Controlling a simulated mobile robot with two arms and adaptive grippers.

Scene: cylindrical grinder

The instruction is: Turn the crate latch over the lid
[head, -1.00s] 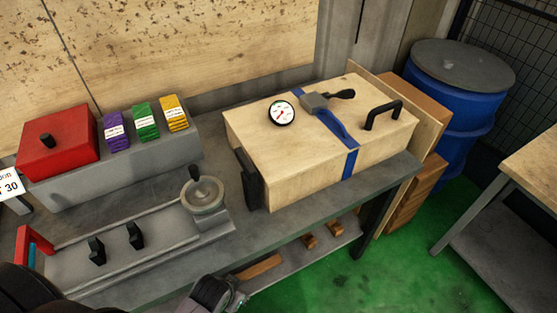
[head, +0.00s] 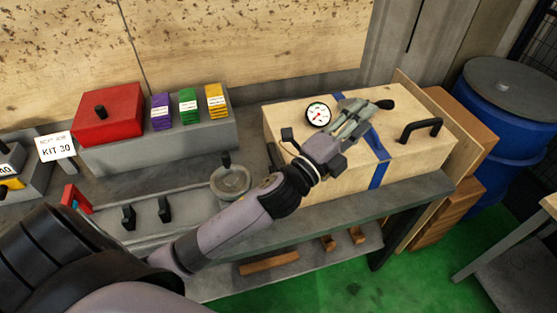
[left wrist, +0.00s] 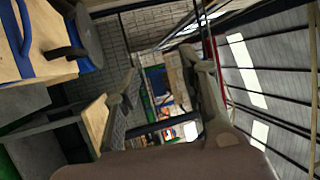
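The wooden crate (head: 415,160) stands on the grey bench, with a blue strap (head: 377,175) over its lid and front. The latch lies on the lid by the strap; its black knob (head: 385,104) shows, pointing right, while most of its body is hidden behind my left gripper. My left gripper (head: 362,118) is over the lid at the latch; I cannot tell whether it touches. In the left wrist view its fingers (left wrist: 165,85) are apart with nothing between them. The crate's pale top and blue strap (left wrist: 22,40) show there at the upper left. My right gripper is out of view.
A round gauge (head: 318,114) and a black handle (head: 421,128) sit on the lid on either side of the latch. A handwheel fixture (head: 231,181) and red box (head: 107,115) are to the left. Blue drum (head: 510,95) stands at right.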

